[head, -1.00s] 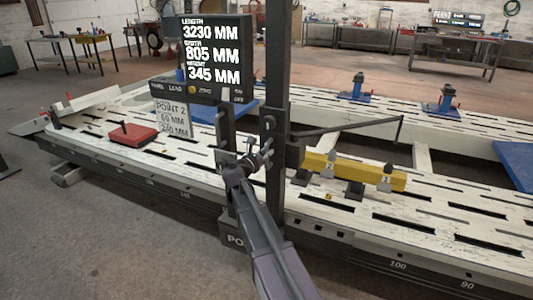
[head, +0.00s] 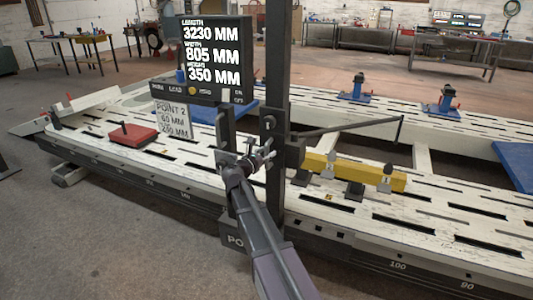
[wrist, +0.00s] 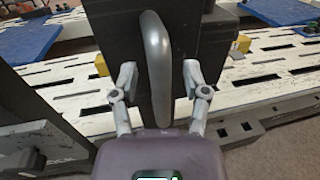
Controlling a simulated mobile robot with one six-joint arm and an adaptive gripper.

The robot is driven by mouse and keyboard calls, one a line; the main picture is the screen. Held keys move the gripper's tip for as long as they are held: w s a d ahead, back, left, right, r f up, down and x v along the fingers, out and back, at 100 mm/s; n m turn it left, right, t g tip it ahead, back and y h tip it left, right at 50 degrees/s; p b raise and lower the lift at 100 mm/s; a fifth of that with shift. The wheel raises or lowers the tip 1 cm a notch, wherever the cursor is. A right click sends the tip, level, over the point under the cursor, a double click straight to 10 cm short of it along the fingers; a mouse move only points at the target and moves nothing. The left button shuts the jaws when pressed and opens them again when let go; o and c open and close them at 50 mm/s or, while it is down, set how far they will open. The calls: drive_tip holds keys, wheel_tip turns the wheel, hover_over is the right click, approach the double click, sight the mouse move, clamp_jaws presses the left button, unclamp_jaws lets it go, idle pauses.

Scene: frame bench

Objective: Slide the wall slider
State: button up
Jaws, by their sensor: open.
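The slider is a dark carriage (head: 283,150) on a tall black post (head: 277,60), with a thin pointer arm (head: 350,127) reaching to the right. In the wrist view its dark block (wrist: 205,45) fills the top middle and carries a grey tubular handle (wrist: 158,65). My gripper (head: 258,155) is at the carriage's near side. In the wrist view my gripper (wrist: 160,78) is open, with one finger on each side of the handle and a gap to each. A display (head: 212,55) reads length 3230, width 805 and height 350 MM.
A card (head: 173,119) below the display reads point 2, 60 mm and what looks like 260 mm. A yellow beam (head: 360,173) on stands lies right of the post. A red block (head: 133,134) sits on the slotted white bench (head: 90,150). Floor at front left is clear.

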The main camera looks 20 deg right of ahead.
drive_tip(key=v, duration=1.2)
drive_tip(key=shift+d, duration=0.15)
drive_tip(key=s+d+f+m+g+y, duration=0.3)
drive_tip(key=s+f+m+g+y, duration=0.3)
drive_tip(key=s+f+m, duration=0.6)
drive_tip(key=s+a+f+m+g+y, duration=0.2)
drive_tip(key=s+a+f+m+y, duration=0.15)
drive_tip(key=s+m, duration=0.25)
drive_tip(key=s+a+f+m+g+y, duration=0.2)
drive_tip(key=s+a+f+m+y, duration=0.1)
drive_tip(key=s+a+m+y, duration=0.25)
wheel_tip(320, 180, up, 25)
drive_tip(key=m+p, duration=0.1)
drive_tip(key=p, duration=2.3)
drive_tip(key=shift+d+p, duration=0.25)
drive_tip(key=shift+p, duration=0.15)
